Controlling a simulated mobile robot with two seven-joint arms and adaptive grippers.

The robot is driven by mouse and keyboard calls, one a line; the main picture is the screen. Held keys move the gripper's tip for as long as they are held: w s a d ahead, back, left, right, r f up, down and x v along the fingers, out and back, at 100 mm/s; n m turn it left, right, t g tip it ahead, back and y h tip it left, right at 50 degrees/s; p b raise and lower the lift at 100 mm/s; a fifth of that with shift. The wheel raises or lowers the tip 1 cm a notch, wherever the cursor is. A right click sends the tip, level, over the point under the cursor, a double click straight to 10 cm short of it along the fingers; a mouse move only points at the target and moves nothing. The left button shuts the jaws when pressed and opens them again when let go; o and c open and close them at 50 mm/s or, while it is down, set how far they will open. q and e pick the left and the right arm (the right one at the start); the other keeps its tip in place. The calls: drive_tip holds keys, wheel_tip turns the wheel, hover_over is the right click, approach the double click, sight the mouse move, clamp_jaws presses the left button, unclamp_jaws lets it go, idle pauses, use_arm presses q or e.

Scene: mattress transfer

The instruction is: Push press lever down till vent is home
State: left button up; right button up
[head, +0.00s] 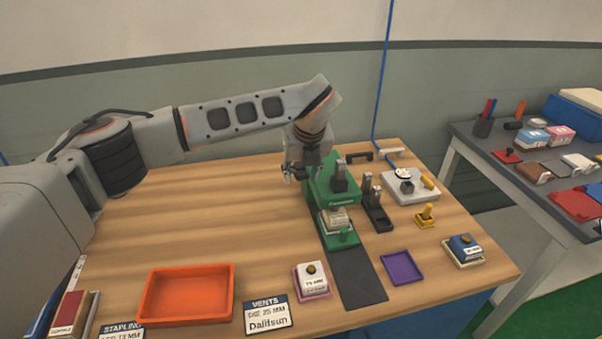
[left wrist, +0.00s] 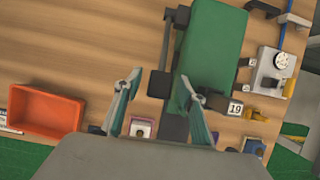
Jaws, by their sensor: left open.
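The green press (head: 322,182) stands on a dark mat toward the back of the table. Its green top (left wrist: 213,45) fills the upper middle of the left wrist view. A dark bar with a black block at its end, which looks like the press lever (left wrist: 160,83), runs along the press's left side. My left gripper (head: 300,173) is beside the press's upper left in the head view. Its two fingers (left wrist: 163,105) are spread, with the black block ahead of the gap between them. I cannot tell any contact. A small beige piece (head: 336,217) sits at the press's green front; the vent's seating is unclear.
An orange tray (head: 187,317) and a VENTS card (head: 268,316) lie at the front. A purple tray (head: 402,267), labelled blocks and a grey plate (head: 420,190) with a dial stand right of the press. Bare wood lies left of it.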

use_arm(q)
drive_tip(key=shift+w+f, duration=0.15)
drive_tip(key=shift+f, duration=0.3)
clamp_jaws()
drive_tip(key=shift+f+b, duration=0.4)
drive_tip(key=shift+b, duration=0.1)
drive_tip(key=f+b, duration=0.1)
drive_tip(key=s+f+b, duration=0.1)
drive_tip(key=f, duration=0.1)
drive_tip(key=s+f+b, duration=0.1)
drive_tip(key=f, duration=0.1)
drive_tip(key=shift+s+d+b, duration=0.15)
drive_tip(key=shift+d+b, duration=0.15)
drive_tip(key=shift+c, duration=0.3)
unclamp_jaws()
drive_tip(key=shift+o, duration=0.3)
drive_tip(key=shift+r, duration=0.1)
